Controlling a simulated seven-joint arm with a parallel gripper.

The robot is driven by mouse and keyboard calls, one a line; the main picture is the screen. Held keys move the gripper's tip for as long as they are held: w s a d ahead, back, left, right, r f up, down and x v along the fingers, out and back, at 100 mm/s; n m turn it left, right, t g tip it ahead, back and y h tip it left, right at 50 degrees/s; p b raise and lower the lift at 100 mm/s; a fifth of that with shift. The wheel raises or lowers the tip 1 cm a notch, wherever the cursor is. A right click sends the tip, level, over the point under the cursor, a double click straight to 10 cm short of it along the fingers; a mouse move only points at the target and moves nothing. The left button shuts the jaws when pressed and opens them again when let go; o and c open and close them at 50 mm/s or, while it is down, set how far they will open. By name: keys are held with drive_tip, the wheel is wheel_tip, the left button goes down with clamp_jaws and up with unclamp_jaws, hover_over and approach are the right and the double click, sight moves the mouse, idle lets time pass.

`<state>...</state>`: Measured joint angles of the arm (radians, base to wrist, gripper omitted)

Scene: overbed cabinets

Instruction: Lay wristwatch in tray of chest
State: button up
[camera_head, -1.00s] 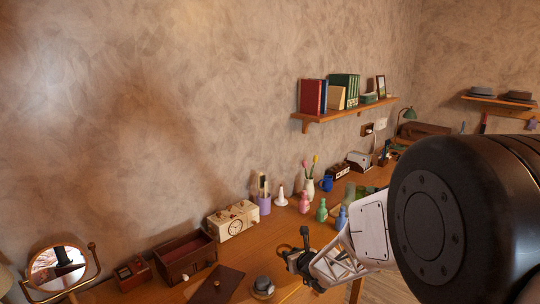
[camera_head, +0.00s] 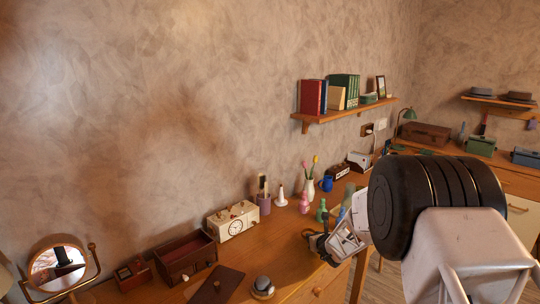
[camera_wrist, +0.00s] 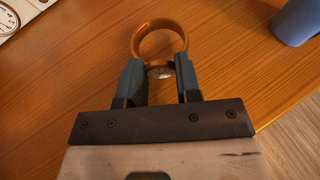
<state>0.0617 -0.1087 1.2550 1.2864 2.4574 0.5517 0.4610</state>
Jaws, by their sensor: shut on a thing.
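A wristwatch (camera_wrist: 160,40) with an orange-brown looped band is between the fingertips of my gripper (camera_wrist: 161,85) in the wrist view. My gripper is shut on it; part of its face shows between the fingers. The chest (camera_head: 186,258) is a dark brown open box with a reddish inside, at the left of the desk. It is well to the left of my gripper.
A cream clock box (camera_head: 233,222) stands between the chest and my gripper. A dark flat panel (camera_head: 215,287) and a domed silver thing (camera_head: 262,287) lie in front. Bottles and a vase (camera_head: 309,188) stand behind my gripper. A round mirror (camera_head: 57,267) is far left.

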drive_tip(key=shift+w+d+f, duration=0.15)
drive_tip(key=shift+w+d, duration=0.05)
drive_tip(key=shift+d, duration=0.05)
drive_tip(key=shift+d, duration=3.45)
drive_tip(key=shift+a, duration=3.5)
